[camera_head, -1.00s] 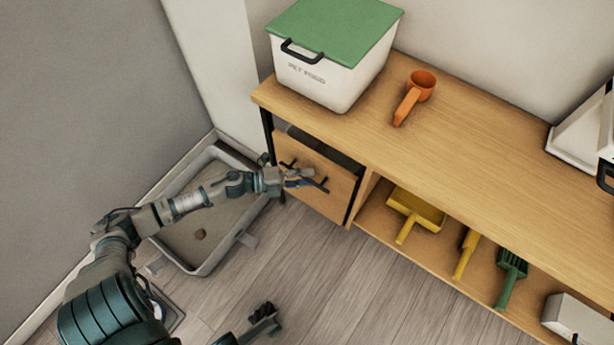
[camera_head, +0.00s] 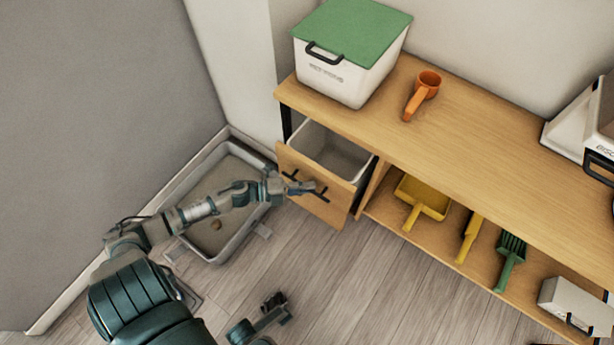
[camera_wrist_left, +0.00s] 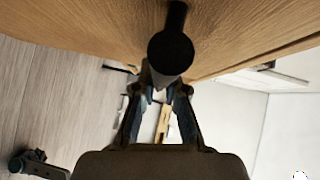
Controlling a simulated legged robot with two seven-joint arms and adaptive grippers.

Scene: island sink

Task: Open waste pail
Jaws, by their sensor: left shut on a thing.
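The waste pail (camera_head: 345,160) is a light grey bin behind a wooden pull-out front (camera_head: 312,208) at the left end of the shelf unit. The front stands out from the unit, and the bin's inside shows from above. My left gripper (camera_head: 299,187) is shut on the dark bar handle (camera_head: 320,192) of that front. In the left wrist view, the handle (camera_wrist_left: 172,50) runs in between the fingers of my left gripper (camera_wrist_left: 160,92). My right gripper (camera_head: 275,301) is low in the head view, over the floor and away from the unit; its finger opening is unclear.
A grey litter tray (camera_head: 207,255) lies on the floor left of the pail. A white bin with a green lid (camera_head: 352,35) and an orange scoop (camera_head: 424,88) stand on the top. A yellow dustpan (camera_head: 425,195) and green scoop (camera_head: 511,250) lie on the lower shelf.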

